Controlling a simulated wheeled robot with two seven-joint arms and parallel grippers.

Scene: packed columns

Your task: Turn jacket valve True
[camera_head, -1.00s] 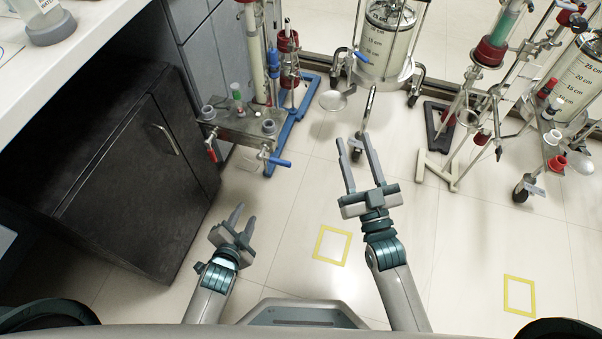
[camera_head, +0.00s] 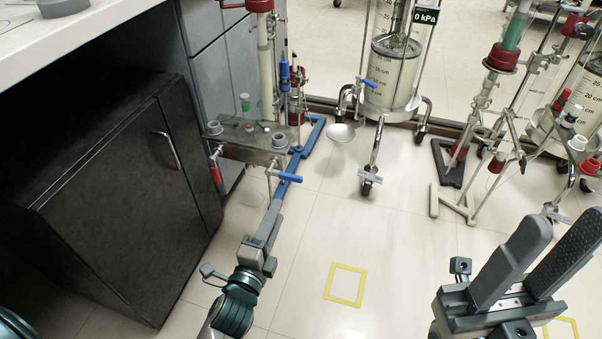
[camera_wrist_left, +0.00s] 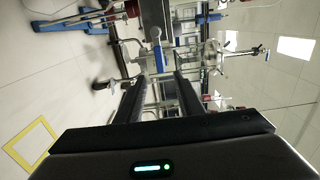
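A small valve with a blue lever handle (camera_head: 290,177) sits at the front right of a metal box (camera_head: 250,145). A valve with a red handle (camera_head: 215,173) is at the box's front left. Another blue lever (camera_head: 368,84) is on the jacketed glass vessel (camera_head: 393,75). I cannot tell which is the jacket valve. My left gripper (camera_head: 274,208) points up toward the box's blue handle and appears just short of it. In the left wrist view its fingers (camera_wrist_left: 160,85) are apart, with nothing visibly held. My right gripper (camera_head: 560,232) is open and empty, close to the camera.
A black cabinet (camera_head: 120,200) stands at left under a white counter (camera_head: 80,40). Wheeled vessel legs and a glass column stand (camera_head: 455,200) are at the back right. The middle floor, with a yellow square (camera_head: 346,284), is clear.

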